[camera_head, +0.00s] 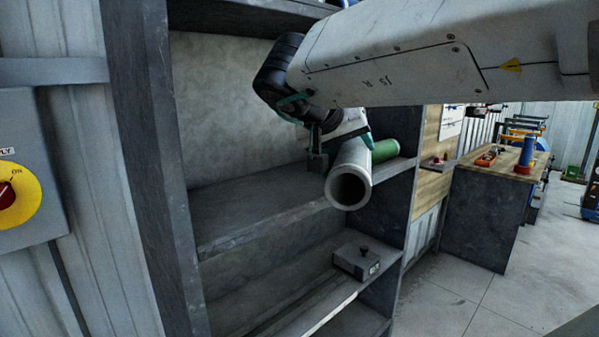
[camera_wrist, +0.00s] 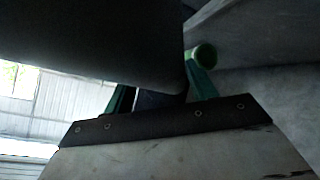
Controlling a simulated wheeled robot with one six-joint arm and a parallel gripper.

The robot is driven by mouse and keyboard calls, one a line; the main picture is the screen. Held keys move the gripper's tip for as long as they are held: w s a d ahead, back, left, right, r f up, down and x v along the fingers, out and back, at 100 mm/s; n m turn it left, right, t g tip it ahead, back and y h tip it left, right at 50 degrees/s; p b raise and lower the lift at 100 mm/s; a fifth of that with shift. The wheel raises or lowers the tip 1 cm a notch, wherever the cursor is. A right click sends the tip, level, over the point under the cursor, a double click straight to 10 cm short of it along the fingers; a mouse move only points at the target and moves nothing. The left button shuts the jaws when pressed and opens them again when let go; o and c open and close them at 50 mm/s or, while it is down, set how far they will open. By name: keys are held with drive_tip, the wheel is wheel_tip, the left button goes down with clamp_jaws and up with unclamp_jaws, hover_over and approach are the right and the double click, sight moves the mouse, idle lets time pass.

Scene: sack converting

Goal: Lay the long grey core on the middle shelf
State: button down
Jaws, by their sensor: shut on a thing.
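The long grey core (camera_head: 352,172) is a hollow tube held at the shelf front, its open end toward the head camera. My gripper (camera_head: 341,148) is shut on it, with green fingers on either side. In the wrist view the core (camera_wrist: 90,40) is a large dark shape across the top, partly hiding the fingers (camera_wrist: 160,97). The middle shelf (camera_head: 245,208) is a dark grey board below and behind the core. Whether the core touches the board cannot be told. A green roll (camera_head: 384,150) is at the shelf's right end; it also shows in the wrist view (camera_wrist: 203,55).
A small grey box with a knob (camera_head: 356,262) sits on the lower shelf (camera_head: 310,318). The rack's dark upright (camera_head: 160,180) stands at left. A workbench (camera_head: 490,215) with a blue cylinder (camera_head: 525,155) is at right. The middle shelf's left part is bare.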

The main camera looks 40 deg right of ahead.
drive_tip(key=w, duration=1.8)
drive_tip(key=f, duration=0.4)
drive_tip(key=w+f, duration=0.1)
drive_tip(key=f, duration=0.1)
drive_tip(key=shift+a+f, duration=0.25)
drive_tip(key=shift+f, duration=0.05)
drive_tip(key=shift+w+f, duration=0.1)
drive_tip(key=shift+f, duration=0.1)
drive_tip(key=shift+c, duration=2.3)
unclamp_jaws()
drive_tip(key=shift+f, duration=0.1)
drive_tip(key=v, duration=0.7)
drive_tip(key=shift+a+r, duration=0.25)
